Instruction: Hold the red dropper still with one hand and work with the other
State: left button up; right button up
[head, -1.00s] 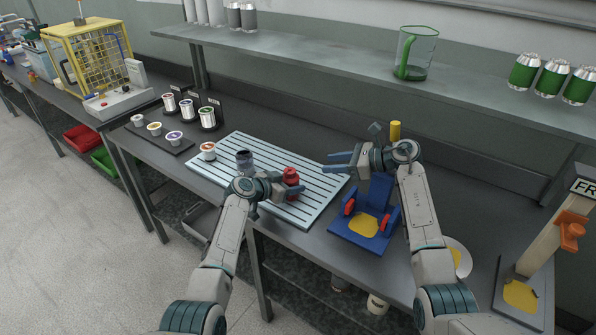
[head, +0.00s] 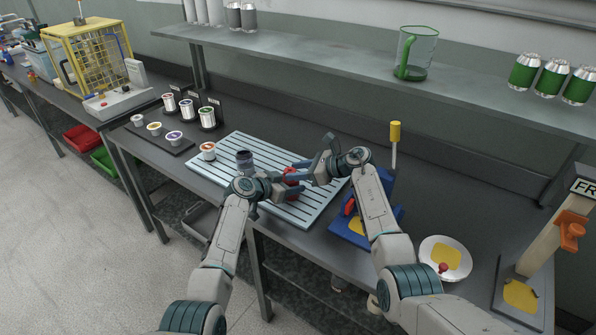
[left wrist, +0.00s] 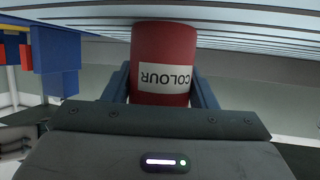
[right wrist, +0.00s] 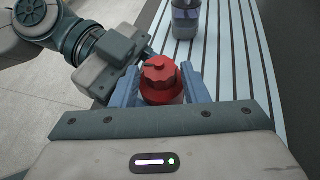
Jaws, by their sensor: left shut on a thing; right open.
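The red dropper (head: 291,181) stands on the slatted light tray (head: 238,140), partly hidden behind my grippers in the head view. In the left wrist view its red body (left wrist: 163,60) carries a white label reading COLOUR. My left gripper (head: 287,187) is shut on this body. My right gripper (head: 303,170) is open above the dropper. In the right wrist view the dropper's red cap (right wrist: 160,76) lies between the right fingers, with the body below it. I cannot tell whether those fingers touch the cap.
A dark-topped jar (head: 245,162) stands on the tray beside the dropper; an orange-topped cup (head: 208,151) is at its left. A blue press (head: 350,228) stands right of the tray, partly hidden by my right arm. A white dish (head: 446,259) lies further right.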

jog(key=c, duration=0.7)
jog(key=shift+s+a+f+m+t+h, duration=0.15)
jog(key=shift+m+t+h, duration=0.1)
jog(key=shift+m+t, duration=0.25)
jog(key=shift+s+d+m+t+h, duration=0.15)
jog(key=shift+m+t+h, duration=0.1)
jog(key=shift+m+t, duration=0.2)
jog(key=m+t+h, duration=0.2)
jog(key=shift+s+a+m+t, duration=0.2)
jog(key=shift+a+m+t, duration=0.1)
jog(key=shift+m+t, duration=0.05)
jog(key=o, duration=0.7)
jog(key=shift+d, duration=0.1)
